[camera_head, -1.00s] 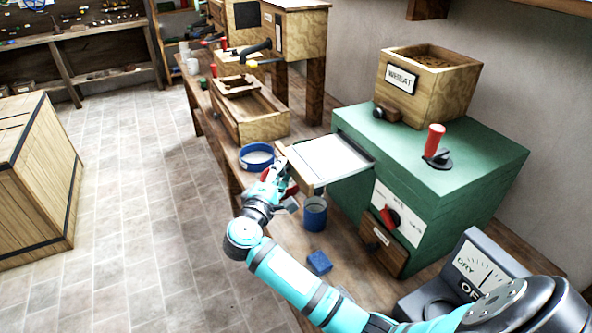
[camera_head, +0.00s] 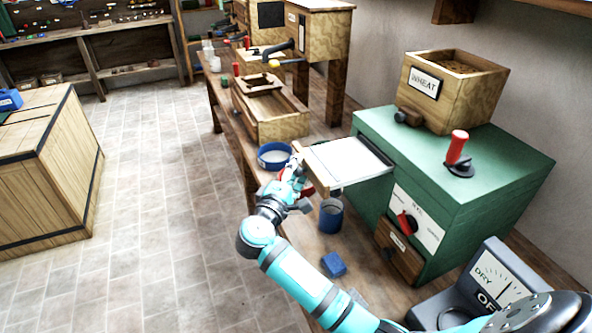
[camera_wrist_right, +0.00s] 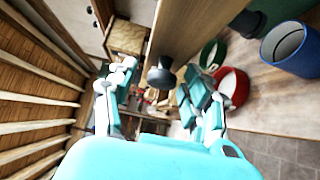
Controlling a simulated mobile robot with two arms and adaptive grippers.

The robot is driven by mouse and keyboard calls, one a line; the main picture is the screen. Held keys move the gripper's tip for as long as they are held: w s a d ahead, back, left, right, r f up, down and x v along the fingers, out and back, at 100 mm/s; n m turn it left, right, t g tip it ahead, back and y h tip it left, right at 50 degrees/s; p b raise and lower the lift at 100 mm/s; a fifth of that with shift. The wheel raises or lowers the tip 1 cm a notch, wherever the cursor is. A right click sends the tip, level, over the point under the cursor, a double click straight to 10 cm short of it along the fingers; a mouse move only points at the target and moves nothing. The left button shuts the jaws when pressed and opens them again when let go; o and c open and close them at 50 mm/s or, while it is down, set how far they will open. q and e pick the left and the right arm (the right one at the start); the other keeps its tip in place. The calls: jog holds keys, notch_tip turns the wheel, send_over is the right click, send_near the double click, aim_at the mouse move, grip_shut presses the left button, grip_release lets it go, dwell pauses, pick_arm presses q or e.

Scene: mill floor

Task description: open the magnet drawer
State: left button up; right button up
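The green mill (camera_head: 450,170) stands on the bench. A drawer with a pale flat top (camera_head: 345,160) sticks out of its left side, with a wooden front (camera_head: 315,176). A small labelled wooden drawer (camera_head: 398,252) sits low in the mill, shut; I cannot read its label to tell which is the magnet drawer. My right gripper (camera_head: 297,168) is at the pulled-out drawer's front. In the right wrist view, the wooden front (camera_wrist_right: 190,30) carries a dark knob (camera_wrist_right: 161,76) between the gripper's spread fingers (camera_wrist_right: 162,98), with gaps beside it. My left gripper is out of view.
A blue cup (camera_head: 331,216) stands close by the pulled-out drawer. A blue-rimmed sieve (camera_head: 274,156) and a blue block (camera_head: 334,264) lie on the bench. A dial meter (camera_head: 490,280) stands at lower right. The floor left of the bench is clear up to a wooden crate (camera_head: 50,170).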

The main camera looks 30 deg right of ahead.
jog(key=v, duration=1.1)
jog(key=shift+s+a, duration=0.2)
jog(key=shift+a, duration=0.2)
